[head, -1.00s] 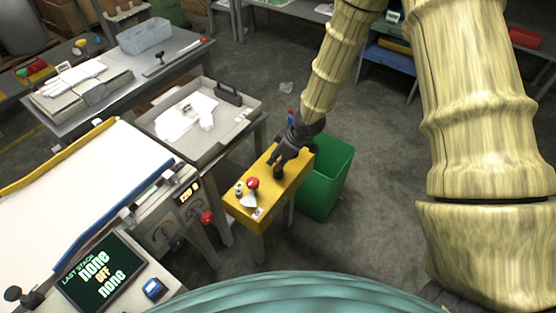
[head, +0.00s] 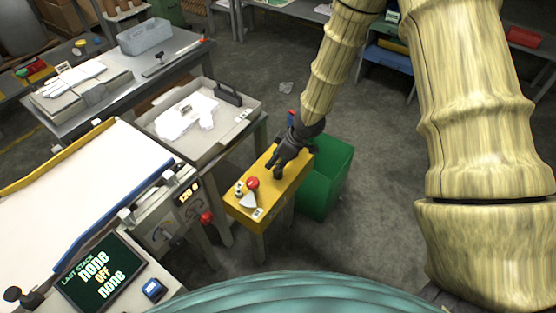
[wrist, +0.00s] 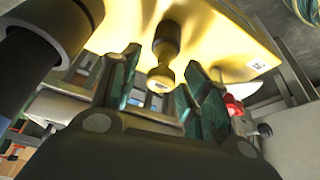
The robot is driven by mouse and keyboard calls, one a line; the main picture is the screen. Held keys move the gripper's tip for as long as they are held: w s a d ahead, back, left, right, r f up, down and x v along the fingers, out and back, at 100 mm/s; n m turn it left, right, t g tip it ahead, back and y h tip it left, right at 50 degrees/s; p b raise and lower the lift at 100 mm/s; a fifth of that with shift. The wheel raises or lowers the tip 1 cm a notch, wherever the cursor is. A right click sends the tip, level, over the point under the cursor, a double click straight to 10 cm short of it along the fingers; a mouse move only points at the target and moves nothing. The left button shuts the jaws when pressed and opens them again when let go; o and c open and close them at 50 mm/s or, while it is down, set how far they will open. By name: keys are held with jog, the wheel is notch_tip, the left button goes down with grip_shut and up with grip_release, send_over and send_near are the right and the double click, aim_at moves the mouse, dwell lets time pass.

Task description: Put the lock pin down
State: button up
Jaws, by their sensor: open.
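The lock pin appears to be the dark, bronze-grey pin with a round knob end (wrist: 165,45) in the wrist view. It stands against the yellow bench top (wrist: 215,50), its knob end toward my gripper. My gripper (wrist: 160,88) is open, its dark green finger pads on either side of the pin's end with gaps visible. In the head view my gripper (head: 282,165) is low over the far half of the small yellow bench (head: 237,211); the pin is hard to tell from the dark fingers there.
A red knob (head: 253,183), a pale wedge-shaped piece (head: 248,200) and small metal parts (head: 239,188) sit on the bench's near end. A green bin (head: 330,178) stands right beside the bench. A grey tray table (head: 240,122) with white sheets is behind left.

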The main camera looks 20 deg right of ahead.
jog(key=p+v, duration=0.1)
jog(key=v, duration=1.1)
jog(key=s+a+f+m+g, duration=0.1)
jog(key=s+a+f+m, duration=0.15)
jog(key=s+f, duration=0.55)
jog(key=s+a+f+m+g, duration=0.1)
jog(key=s+a+f+m, duration=0.15)
jog(key=s+f, duration=0.5)
jog(key=s+d+f+m+h, duration=0.1)
jog(key=s+d+f+m, duration=0.1)
jog(key=s+f, duration=0.3)
jog(key=s+d+f+m+g+h, duration=0.1)
jog(key=s+f, duration=0.4)
jog(key=s, duration=0.7)
jog(key=shift+s+d+m+h, duration=0.3)
jog(key=shift+d+m+h, duration=0.55)
jog(key=shift+m, duration=0.25)
jog(key=shift+f, duration=0.15)
